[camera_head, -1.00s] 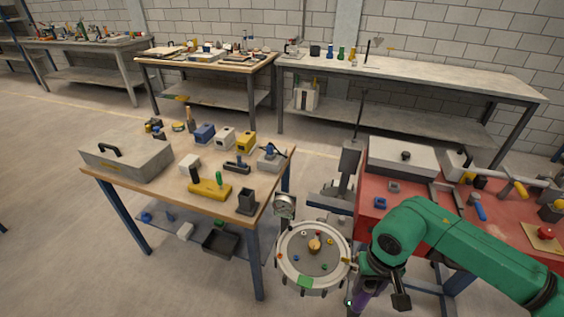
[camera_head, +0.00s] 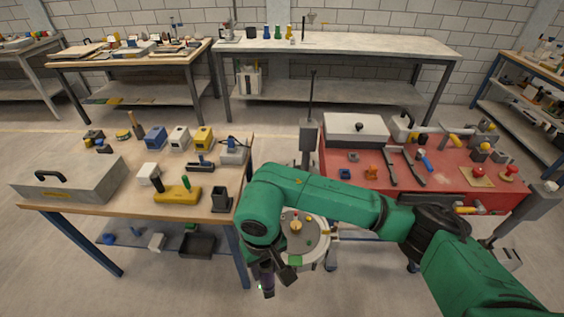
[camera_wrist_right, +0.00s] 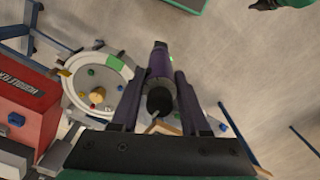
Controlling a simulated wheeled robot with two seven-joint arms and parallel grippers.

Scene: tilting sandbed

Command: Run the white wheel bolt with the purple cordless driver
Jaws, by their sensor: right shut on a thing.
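My right gripper (camera_wrist_right: 158,88) is shut on the purple cordless driver (camera_wrist_right: 159,62), whose body lies between the two fingers in the wrist view. In the head view the driver (camera_head: 267,281) hangs below my right wrist, at the left front of the round sandbed (camera_head: 312,262). The sandbed (camera_wrist_right: 72,96) is left of the driver in the wrist view, with small coloured bolts around a tan hub (camera_wrist_right: 97,95). I cannot make out which bolt is white. My right arm covers part of the sandbed. A green and black piece, probably my left arm, shows at the wrist view's top right edge.
A wooden table (camera_head: 75,205) with a grey case, coloured blocks and a yellow tool stands left. A red bench (camera_head: 440,195) with a white box and tools stands right. A long grey bench (camera_head: 370,45) is at the back. Open floor lies in front of the tables.

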